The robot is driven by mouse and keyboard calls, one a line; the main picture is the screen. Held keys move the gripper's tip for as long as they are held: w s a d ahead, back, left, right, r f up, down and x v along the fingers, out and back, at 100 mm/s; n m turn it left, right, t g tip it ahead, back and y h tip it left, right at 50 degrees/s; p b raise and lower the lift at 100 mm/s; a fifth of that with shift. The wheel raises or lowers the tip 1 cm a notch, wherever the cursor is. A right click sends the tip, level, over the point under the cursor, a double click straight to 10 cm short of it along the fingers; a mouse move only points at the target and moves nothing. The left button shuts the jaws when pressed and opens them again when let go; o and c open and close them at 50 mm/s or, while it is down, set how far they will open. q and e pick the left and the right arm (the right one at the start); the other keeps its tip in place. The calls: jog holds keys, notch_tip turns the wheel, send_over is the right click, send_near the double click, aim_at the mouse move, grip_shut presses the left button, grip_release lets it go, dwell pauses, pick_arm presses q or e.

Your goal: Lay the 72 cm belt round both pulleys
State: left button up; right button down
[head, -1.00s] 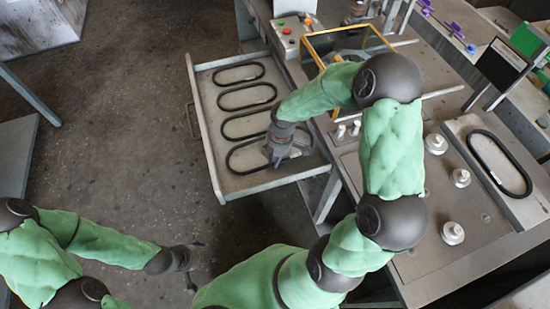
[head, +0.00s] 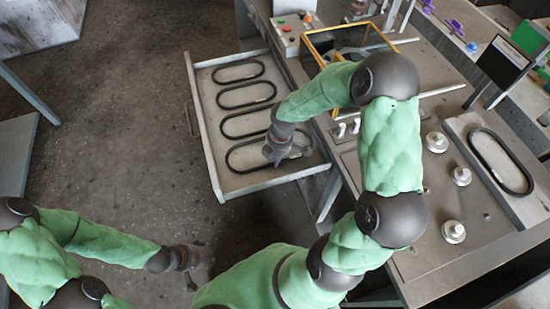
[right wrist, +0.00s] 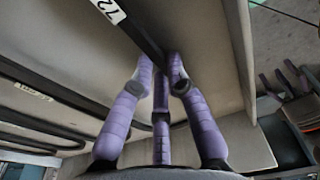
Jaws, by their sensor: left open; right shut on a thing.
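The belt marked 72 (right wrist: 138,28) is a black loop. In the head view it is the nearest belt (head: 230,158) in the open drawer, its right end partly hidden by my arm. My right gripper (head: 272,158) is down at this belt; in the right wrist view its purple fingers (right wrist: 165,72) are shut on the belt's strand. My left gripper (head: 192,272) is open and empty over the floor, well away from the drawer. Pale stepped round pieces (head: 453,232) stand on the bench at the right; I cannot tell which are the two pulleys.
The drawer (head: 207,150) holds several other black belts (head: 240,72) in a row. A yellow-edged frame (head: 318,50) stands on the bench beside a button box (head: 297,35). Another black belt (head: 500,160) lies on a pale plate at the far right. The floor left of the drawer is clear.

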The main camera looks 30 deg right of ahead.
jog(key=shift+s+f, duration=0.1)
jog(key=shift+f, duration=0.15)
jog(key=c, duration=1.2)
grip_release()
jog(key=shift+o, duration=0.2)
jog(key=shift+r, duration=0.15)
jog(key=shift+r+p, duration=1.15)
jog(key=shift+r, duration=0.1)
jog(key=shift+r, duration=0.1)
notch_tip(320, 180, up, 5)
jog(key=p, duration=0.4)
